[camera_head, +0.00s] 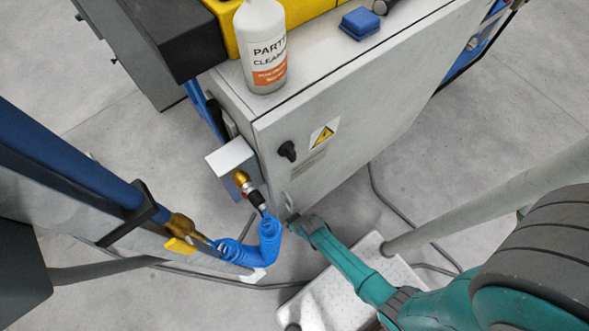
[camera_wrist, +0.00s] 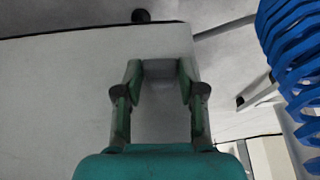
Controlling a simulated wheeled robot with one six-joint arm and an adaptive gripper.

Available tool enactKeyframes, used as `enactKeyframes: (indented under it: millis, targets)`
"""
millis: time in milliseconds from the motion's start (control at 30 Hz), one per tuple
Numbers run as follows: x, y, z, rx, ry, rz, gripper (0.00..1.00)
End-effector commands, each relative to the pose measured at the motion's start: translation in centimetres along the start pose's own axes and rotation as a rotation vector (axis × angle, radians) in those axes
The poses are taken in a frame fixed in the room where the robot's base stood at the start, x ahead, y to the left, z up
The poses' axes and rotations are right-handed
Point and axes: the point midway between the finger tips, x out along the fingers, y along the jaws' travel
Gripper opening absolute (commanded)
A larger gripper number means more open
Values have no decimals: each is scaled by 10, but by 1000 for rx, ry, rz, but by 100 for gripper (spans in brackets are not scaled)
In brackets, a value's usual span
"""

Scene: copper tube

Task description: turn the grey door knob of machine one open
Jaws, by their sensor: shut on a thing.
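Machine one appears as a light grey cabinet (camera_head: 330,115) in the head view, with its door face toward me. My gripper (camera_head: 293,219) is at the low left part of this face, near the cabinet's edge. In the wrist view, my gripper (camera_wrist: 160,76) has a finger on each side of a small grey block, the grey door knob (camera_wrist: 160,67), and is shut on it. The knob blends with the grey door, so its exact turn angle cannot be told. In the head view the knob is too small to make out clearly.
A black knob (camera_head: 287,150) and a yellow warning label (camera_head: 322,136) are higher on the door. A blue coiled hose (camera_head: 250,255) hangs just left of my gripper. A white cleaner bottle (camera_head: 262,50) stands on the cabinet. A pale step (camera_head: 345,295) lies below my arm.

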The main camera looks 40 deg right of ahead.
Motion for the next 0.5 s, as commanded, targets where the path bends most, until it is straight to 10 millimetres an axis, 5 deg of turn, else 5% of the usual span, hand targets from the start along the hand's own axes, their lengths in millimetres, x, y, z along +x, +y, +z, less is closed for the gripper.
enactKeyframes:
  millis: [500]
  targets:
    - [1, 8, -1, 103, 2, -224, 5]
